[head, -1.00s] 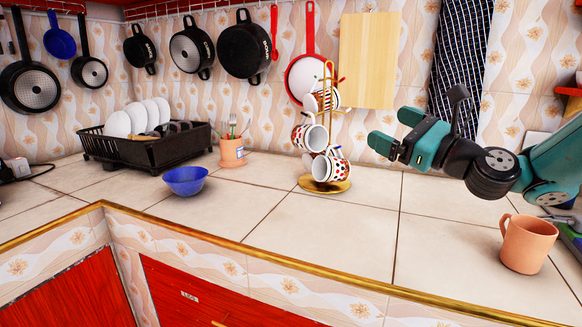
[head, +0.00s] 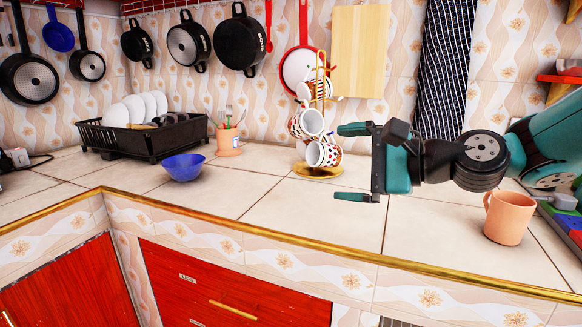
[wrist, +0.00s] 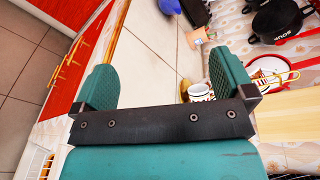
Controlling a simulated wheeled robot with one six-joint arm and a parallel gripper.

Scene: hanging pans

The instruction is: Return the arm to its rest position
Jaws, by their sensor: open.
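My gripper (head: 356,163) is a teal and black parallel gripper above the tiled counter in the head view. Its two fingers are spread wide with nothing between them. In the wrist view the two teal fingers (wrist: 165,85) stand apart, with counter, floor and cabinet fronts behind them. My arm reaches in from the right edge of the head view. The gripper is just right of the mug tree (head: 318,172) and does not hold any mug.
A terracotta mug (head: 508,218) stands on the counter below my arm. A blue bowl (head: 183,167), utensil cup (head: 228,141) and dish rack (head: 130,141) are further left. Pans hang on the back wall. The front middle counter is clear.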

